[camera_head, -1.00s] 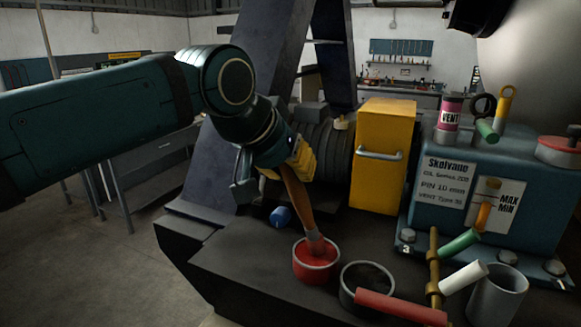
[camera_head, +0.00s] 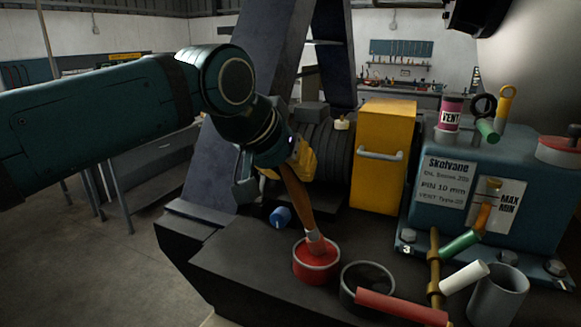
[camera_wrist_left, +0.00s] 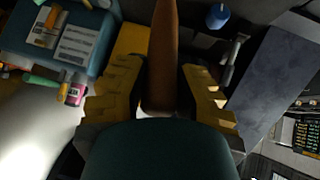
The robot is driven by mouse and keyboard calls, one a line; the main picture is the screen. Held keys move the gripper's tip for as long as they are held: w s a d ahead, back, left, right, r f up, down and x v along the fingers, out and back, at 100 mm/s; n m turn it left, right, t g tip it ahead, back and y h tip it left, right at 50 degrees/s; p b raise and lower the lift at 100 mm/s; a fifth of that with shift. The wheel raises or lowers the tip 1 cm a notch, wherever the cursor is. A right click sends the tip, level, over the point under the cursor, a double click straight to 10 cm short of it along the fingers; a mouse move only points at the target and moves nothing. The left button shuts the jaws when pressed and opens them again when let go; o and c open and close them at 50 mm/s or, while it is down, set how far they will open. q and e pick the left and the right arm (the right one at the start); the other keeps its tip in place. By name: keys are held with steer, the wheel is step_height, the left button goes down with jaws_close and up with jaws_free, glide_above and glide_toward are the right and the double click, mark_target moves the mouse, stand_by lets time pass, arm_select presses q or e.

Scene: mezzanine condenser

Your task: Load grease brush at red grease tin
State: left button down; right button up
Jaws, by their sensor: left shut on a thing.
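My left gripper (camera_head: 290,165) is shut on the grease brush (camera_head: 300,208), which has a brown wooden handle. The brush hangs down at a slight tilt, and its pale head is at the mouth of the red grease tin (camera_head: 316,268). The bristle tip is inside the tin or hidden by it; I cannot tell how deep it sits. In the left wrist view the brush handle (camera_wrist_left: 163,60) stands between the two yellow fingers of the gripper (camera_wrist_left: 162,100). My right gripper is not in view.
A dark open tin (camera_head: 352,283) stands right of the red tin, with a red-handled thing (camera_head: 400,306) beside it. A blue knob (camera_head: 281,216) lies behind. A brass valve pipe (camera_head: 434,265), grey cup (camera_head: 498,296), yellow box (camera_head: 383,155) and blue Skolvane unit (camera_head: 432,160) crowd the right.

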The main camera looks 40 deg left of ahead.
arm_select(q)
steer(key=shift+f, duration=0.1)
steer(key=shift+r+p, duration=2.7)
steer(key=shift+r, duration=0.85)
